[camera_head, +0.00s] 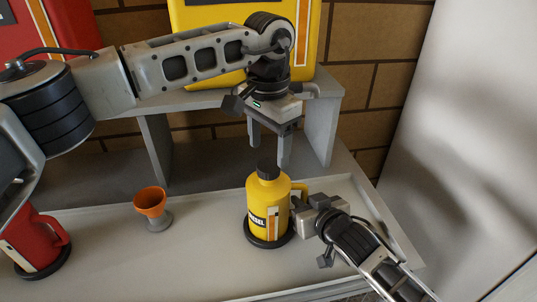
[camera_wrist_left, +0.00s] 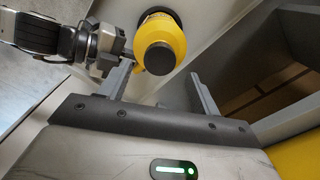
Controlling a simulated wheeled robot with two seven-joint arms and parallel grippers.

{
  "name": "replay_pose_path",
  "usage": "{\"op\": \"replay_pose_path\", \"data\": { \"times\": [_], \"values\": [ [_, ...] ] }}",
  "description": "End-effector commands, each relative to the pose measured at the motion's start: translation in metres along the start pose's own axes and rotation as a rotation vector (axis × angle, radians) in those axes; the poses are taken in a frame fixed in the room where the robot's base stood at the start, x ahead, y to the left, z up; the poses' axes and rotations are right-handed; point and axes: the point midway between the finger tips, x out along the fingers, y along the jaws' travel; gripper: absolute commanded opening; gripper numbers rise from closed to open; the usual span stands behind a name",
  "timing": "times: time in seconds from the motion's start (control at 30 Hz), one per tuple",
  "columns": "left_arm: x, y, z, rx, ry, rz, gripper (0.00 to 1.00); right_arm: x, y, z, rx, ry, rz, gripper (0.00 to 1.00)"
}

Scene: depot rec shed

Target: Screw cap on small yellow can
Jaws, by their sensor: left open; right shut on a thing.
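The small yellow can (camera_head: 266,208) stands upright on a black round base (camera_head: 252,241) on the bench. A black cap (camera_head: 268,170) sits on its neck; I cannot tell how tightly. In the left wrist view the cap (camera_wrist_left: 160,59) shows from above, with the yellow can (camera_wrist_left: 160,35) behind it. My left gripper (camera_head: 269,155) is open above the cap, fingers pointing down, one finger to each side and apart from it. It also shows in the left wrist view (camera_wrist_left: 160,85). My right gripper (camera_head: 299,207) is shut on the can's handle at the can's right side.
An orange cup-shaped funnel (camera_head: 150,203) stands left of the can. A red can (camera_head: 38,243) is at the far left. A grey shelf (camera_head: 335,92) behind carries a large yellow can (camera_head: 310,40). The bench's raised right edge (camera_head: 390,222) is close to my right arm.

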Motion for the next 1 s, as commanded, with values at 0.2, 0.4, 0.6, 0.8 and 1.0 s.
{"op": "replay_pose_path", "data": {
  "times": [0.2, 0.4, 0.6, 0.8, 1.0],
  "values": [
    [-0.006, 0.0, 0.0, 0.001, -0.002, 0.001, 0.63, 0.0, 0.0, 0.001, 0.0, -0.003, 0.0, 0.0],
    [-0.006, 0.0, 0.0, -0.018, -0.001, 0.001, 0.59, 0.0, 0.0, 0.001, 0.0, -0.003, 0.0, 0.0],
    [-0.009, 0.0, 0.0, -0.271, -0.001, 0.0, 0.59, 0.0, 0.0, 0.001, 0.0, -0.003, 0.0, 0.0],
    [-0.013, 0.0, 0.0, -0.768, 0.0, 0.0, 0.59, 0.0, 0.0, 0.001, 0.0, -0.003, 0.0, 0.0],
    [-0.018, 0.0, 0.0, -1.291, -0.001, -0.001, 0.59, 0.0, 0.0, 0.001, 0.0, -0.003, 0.0, 0.0]
  ]
}}
